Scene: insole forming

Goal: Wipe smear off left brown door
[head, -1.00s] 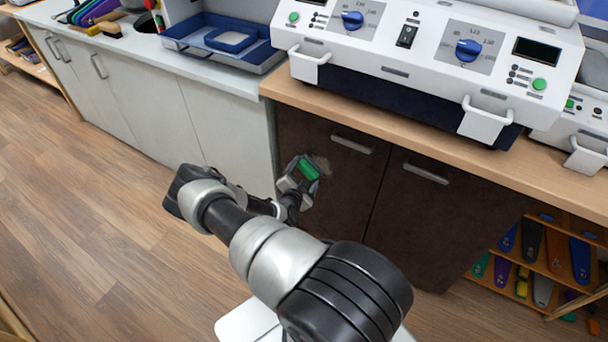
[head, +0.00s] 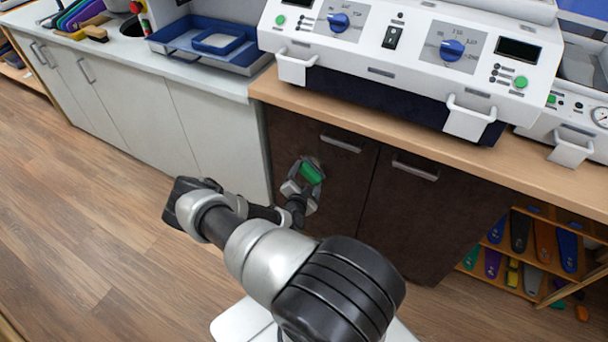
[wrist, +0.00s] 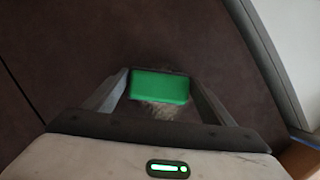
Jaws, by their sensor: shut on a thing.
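The left brown door (head: 285,135) is the dark door under the wooden counter, with a bar handle near its top edge. My gripper (head: 307,177) is shut on a green block (head: 312,173), seemingly a sponge, and holds it against or very near the door's upper part. In the wrist view the green block (wrist: 160,87) sits between the two fingers. A pale greyish smear (wrist: 157,111) shows on the door just below the block in that view. The rest of the smear is hidden behind the block and gripper. I cannot tell whether the block touches the door.
The door handle (head: 340,144) is just above and right of my gripper. The right brown door (head: 415,215) has its own handle. A white machine (head: 400,45) stands on the wooden counter (head: 360,125). A shelf of coloured insoles (head: 535,250) is at the lower right. Open wood floor lies left.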

